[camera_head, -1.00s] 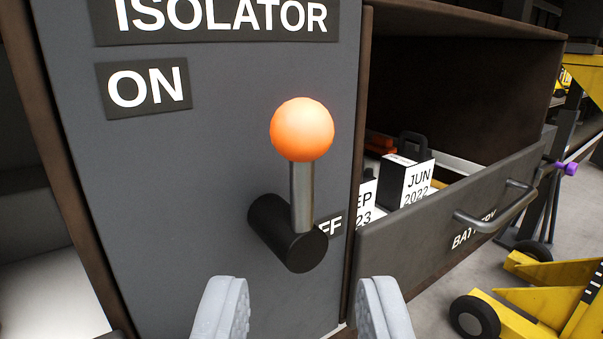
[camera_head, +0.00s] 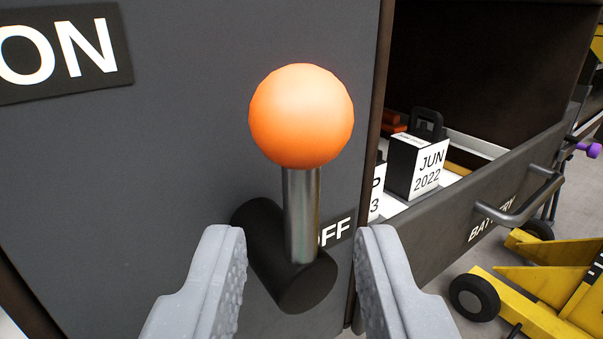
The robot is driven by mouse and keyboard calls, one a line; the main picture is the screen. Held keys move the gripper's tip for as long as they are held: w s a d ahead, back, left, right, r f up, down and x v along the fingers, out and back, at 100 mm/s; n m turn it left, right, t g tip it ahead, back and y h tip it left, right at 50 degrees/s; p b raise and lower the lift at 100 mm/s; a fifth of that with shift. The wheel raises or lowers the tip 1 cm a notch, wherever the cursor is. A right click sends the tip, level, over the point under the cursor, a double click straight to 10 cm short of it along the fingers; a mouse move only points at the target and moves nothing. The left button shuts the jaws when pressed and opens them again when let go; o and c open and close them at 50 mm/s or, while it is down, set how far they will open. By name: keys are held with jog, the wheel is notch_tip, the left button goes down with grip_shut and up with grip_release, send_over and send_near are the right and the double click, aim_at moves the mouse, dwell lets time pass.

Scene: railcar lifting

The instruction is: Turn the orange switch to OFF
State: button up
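The orange ball (camera_head: 301,115) tops a grey metal lever (camera_head: 301,215), which stands upright from a black cylindrical pivot (camera_head: 272,240) on the grey isolator panel (camera_head: 190,140). The ON label (camera_head: 62,48) is at the upper left. The OFF label (camera_head: 336,230) is right of the lever, partly hidden behind it. My gripper (camera_head: 300,240) is open. Its two grey fingers stand to the left and right of the lever's lower part, below the ball, with a gap on both sides in the picture. I cannot tell how far in front of the lever the fingertips are.
An open drawer marked BATTERY (camera_head: 450,235) juts out at the right, with a handle (camera_head: 520,205) and a white battery labelled JUN 2022 (camera_head: 418,165) inside. A yellow wheeled frame (camera_head: 540,290) stands on the floor at the lower right.

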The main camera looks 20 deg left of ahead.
aim_at(301, 216)
jog(key=shift+w+a+r, duration=0.25)
jog(key=shift+w+a, duration=0.05)
jog(key=shift+w, duration=0.2)
jog(key=shift+w+a+f+p, duration=0.1)
jog(key=shift+w+f+p, duration=0.15)
jog(key=shift+w+p, duration=0.3)
jog(key=shift+p+x, duration=0.6)
jog(key=shift+x, duration=0.2)
jog(key=shift+w+a+p, duration=0.1)
jog(key=shift+w+p, duration=0.25)
jog(key=shift+w, duration=0.15)
